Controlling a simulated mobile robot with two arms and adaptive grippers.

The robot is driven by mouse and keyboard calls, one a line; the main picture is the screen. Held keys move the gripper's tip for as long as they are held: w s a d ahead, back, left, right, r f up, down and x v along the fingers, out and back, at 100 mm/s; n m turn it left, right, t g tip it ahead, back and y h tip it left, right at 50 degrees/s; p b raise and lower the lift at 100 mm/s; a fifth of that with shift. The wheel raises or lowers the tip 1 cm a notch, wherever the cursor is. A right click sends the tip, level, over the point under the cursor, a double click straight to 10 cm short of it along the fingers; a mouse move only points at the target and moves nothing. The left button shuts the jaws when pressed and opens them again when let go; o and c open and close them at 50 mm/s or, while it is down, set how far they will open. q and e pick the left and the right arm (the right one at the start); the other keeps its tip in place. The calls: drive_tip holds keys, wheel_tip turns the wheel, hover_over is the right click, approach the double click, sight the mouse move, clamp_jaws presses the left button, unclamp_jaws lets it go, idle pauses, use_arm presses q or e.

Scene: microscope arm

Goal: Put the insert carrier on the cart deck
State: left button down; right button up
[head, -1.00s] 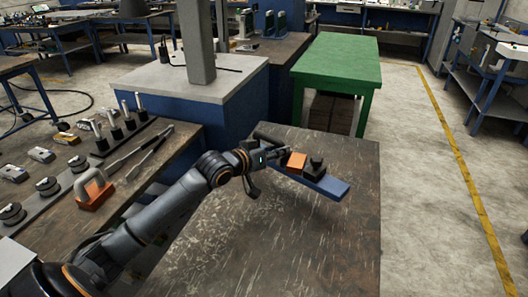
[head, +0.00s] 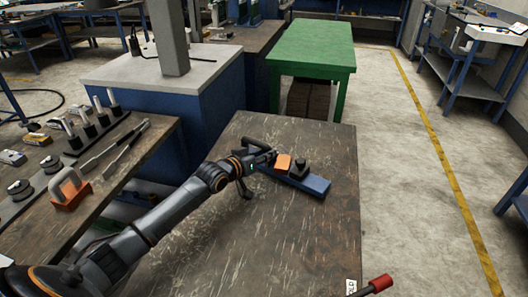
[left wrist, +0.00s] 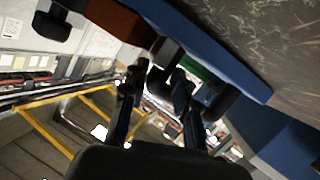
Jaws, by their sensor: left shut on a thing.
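The insert carrier is a long blue bar (head: 308,183) with an orange block (head: 283,162) and a black knobbed piece (head: 299,168) on top. My left gripper (head: 272,158) is shut on it near its far-left end. The carrier is over the far right part of a worn brown deck (head: 260,235), low to its surface; I cannot tell whether it touches. In the left wrist view the blue bar (left wrist: 205,45) runs across the top, beside my left gripper's dark fingers (left wrist: 165,65). My right gripper is not in view.
A bench with a tool rack (head: 98,133) and an orange-based handle piece (head: 68,190) lies left. A blue cabinet with a grey top (head: 115,72) stands behind, with a green table (head: 313,45) beyond. A red grip (head: 378,285) shows at the deck's near right corner. Much of the deck is bare.

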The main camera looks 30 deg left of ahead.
use_arm(q)
drive_tip(key=c, duration=1.4)
unclamp_jaws()
drive_tip(key=shift+f, duration=0.25)
drive_tip(key=o, duration=0.4)
drive_tip(key=shift+r, duration=0.1)
drive_tip(key=shift+s, duration=0.1)
drive_tip(key=v, duration=1.2)
